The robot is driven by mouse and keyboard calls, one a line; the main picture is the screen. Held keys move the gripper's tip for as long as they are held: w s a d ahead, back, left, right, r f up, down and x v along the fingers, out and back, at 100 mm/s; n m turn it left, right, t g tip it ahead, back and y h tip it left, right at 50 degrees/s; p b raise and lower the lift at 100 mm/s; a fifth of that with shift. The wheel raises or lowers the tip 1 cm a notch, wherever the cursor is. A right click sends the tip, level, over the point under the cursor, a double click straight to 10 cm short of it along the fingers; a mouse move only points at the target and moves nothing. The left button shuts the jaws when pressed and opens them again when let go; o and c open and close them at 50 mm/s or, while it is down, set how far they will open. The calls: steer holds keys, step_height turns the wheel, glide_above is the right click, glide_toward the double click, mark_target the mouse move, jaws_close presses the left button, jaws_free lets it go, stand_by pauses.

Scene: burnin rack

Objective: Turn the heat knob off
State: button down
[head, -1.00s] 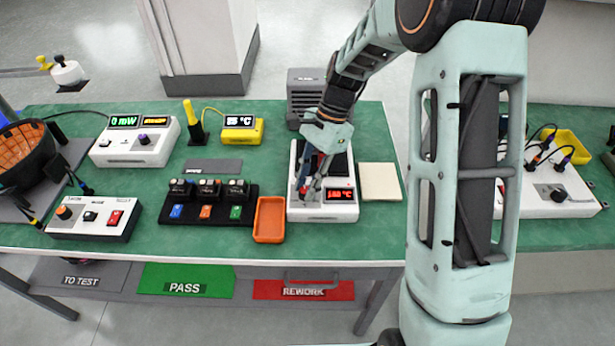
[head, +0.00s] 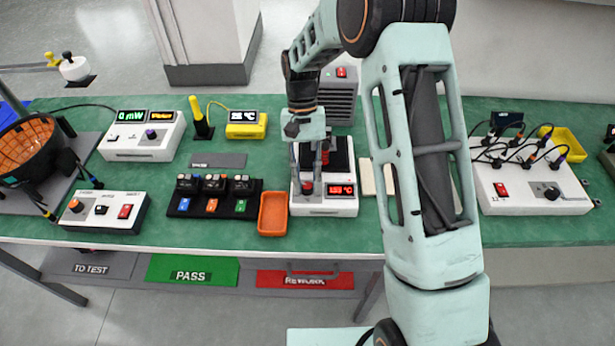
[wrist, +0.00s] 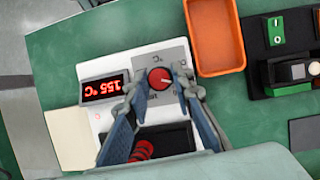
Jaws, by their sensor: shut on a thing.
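The heat knob is a round red knob (wrist: 160,78) on the grey panel of a white heater unit (head: 334,207). In the wrist view my gripper (wrist: 157,82) has one fingertip on each side of the knob and is shut on it. In the head view my gripper (head: 314,178) points down at the knob (head: 307,188), which it partly hides. The unit's red display (wrist: 104,88) sits beside the knob and reads about 155 °C. The knob's pointer and most of its scale marks are too small or covered to read.
An orange tray (head: 273,213) stands just left of the heater, with a black rack (head: 240,205) of small modules beyond it. A grey vented box with a red switch (head: 337,98) stands behind. A pale pad (head: 368,178) lies to the right.

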steer(key=n+h, duration=0.1)
steer(key=n, duration=0.1)
steer(key=n+h, duration=0.1)
steer(key=n, duration=0.2)
steer(key=shift+s+a+n+t, duration=0.1)
steer(key=shift+a+n+t, duration=0.05)
steer(key=shift+n+t, duration=0.2)
steer(key=n+t, duration=0.1)
steer(key=n, duration=0.1)
steer(key=n+h, duration=0.1)
steer(key=n, duration=0.1)
steer(key=shift+s+a+n+t, duration=0.1)
steer(key=shift+n+t, duration=0.25)
steer(key=shift+n, duration=0.3)
steer(key=c, duration=1.7)
jaws_free()
steer(key=v, duration=1.2)
steer(key=shift+a, duration=0.2)
